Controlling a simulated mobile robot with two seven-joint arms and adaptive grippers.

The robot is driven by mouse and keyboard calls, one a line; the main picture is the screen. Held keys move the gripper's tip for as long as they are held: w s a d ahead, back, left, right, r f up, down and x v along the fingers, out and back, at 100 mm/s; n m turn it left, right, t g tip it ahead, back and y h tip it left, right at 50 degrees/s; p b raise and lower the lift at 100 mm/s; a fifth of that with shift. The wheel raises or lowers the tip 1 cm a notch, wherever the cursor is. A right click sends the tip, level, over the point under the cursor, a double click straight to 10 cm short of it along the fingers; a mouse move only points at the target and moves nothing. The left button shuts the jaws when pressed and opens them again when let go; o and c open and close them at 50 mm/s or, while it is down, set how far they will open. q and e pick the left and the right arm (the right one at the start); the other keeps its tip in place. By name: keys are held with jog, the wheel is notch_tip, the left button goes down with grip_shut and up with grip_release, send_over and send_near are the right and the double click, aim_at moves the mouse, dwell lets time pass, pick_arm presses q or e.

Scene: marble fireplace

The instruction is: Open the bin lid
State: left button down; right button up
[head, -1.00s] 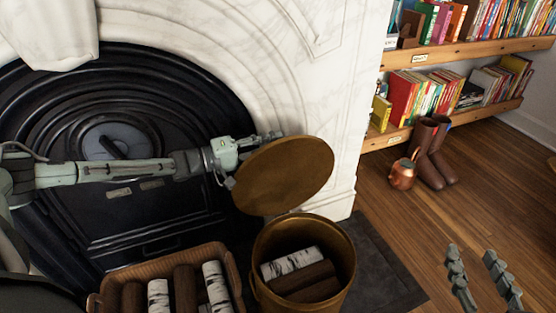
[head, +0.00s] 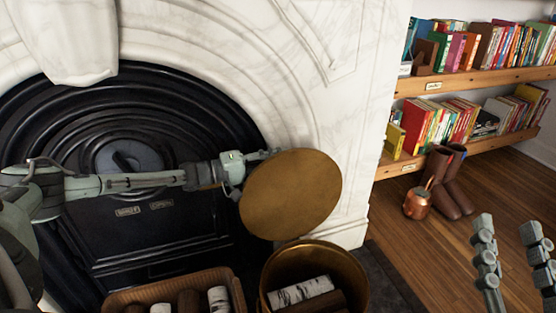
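The brass bin (head: 357,268) stands at the lower middle with its mouth open, and logs (head: 303,291) show inside. Its round brass lid (head: 290,195) is raised and stands steeply tilted above the back of the rim. My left gripper (head: 262,155) is at the lid's upper left edge, with its fingers partly hidden behind the lid. I cannot tell whether it grips or only touches the lid. My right gripper (head: 513,245) is at the lower right, its two fingers spread apart and empty, away from the bin.
A wicker basket (head: 236,290) of logs stands left of the bin. The black fireplace (head: 150,215) and white marble surround (head: 350,150) are behind. A copper pot (head: 417,204) and brown boots (head: 455,190) stand by the bookshelves (head: 480,80).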

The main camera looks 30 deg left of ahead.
pick_arm(q)
jog(key=c, duration=1.2)
grip_release()
jog(key=shift+f, duration=0.15)
jog(key=shift+s, duration=0.1)
jog(key=v, duration=1.2)
